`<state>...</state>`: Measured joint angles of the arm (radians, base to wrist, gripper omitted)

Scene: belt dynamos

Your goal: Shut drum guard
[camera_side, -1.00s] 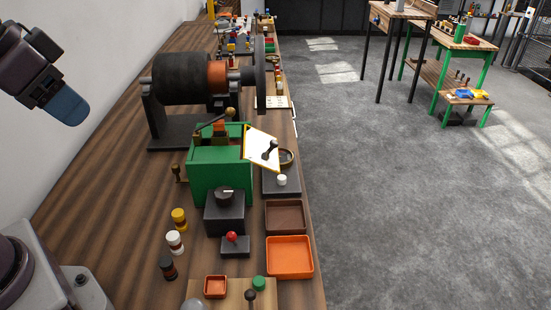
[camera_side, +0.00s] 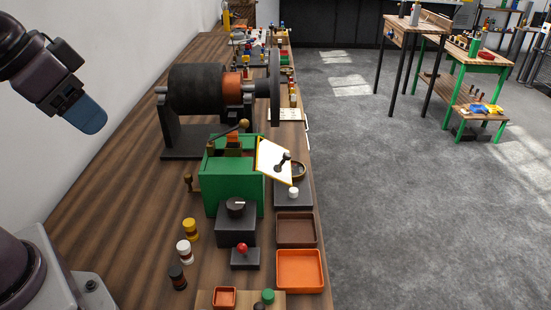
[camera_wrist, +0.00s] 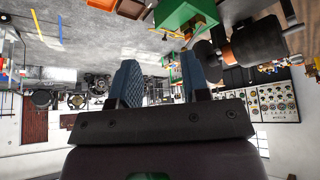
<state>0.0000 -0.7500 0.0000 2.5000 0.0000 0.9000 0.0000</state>
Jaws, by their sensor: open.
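The green box (camera_side: 229,187) stands on the bench below the black drum (camera_side: 197,88), its top open. A white panel with a yellow edge (camera_side: 269,162) and a black knob handle (camera_side: 283,160) stands tilted outward at the box's right side; it looks like the guard, swung open. My gripper (camera_side: 88,118) hangs in the air at the upper left, well away from the panel. In the wrist view its blue fingers (camera_wrist: 160,62) are apart with nothing between them. The green box (camera_wrist: 185,12) and drum (camera_wrist: 257,42) show there upside down beyond the fingers.
In front of the box are a black dial block (camera_side: 236,222), a red-knobbed switch (camera_side: 244,257), brown (camera_side: 297,229) and orange (camera_side: 300,270) trays. Several small capped jars (camera_side: 185,251) stand at left. A black lever with a brass knob (camera_side: 232,132) crosses above the box.

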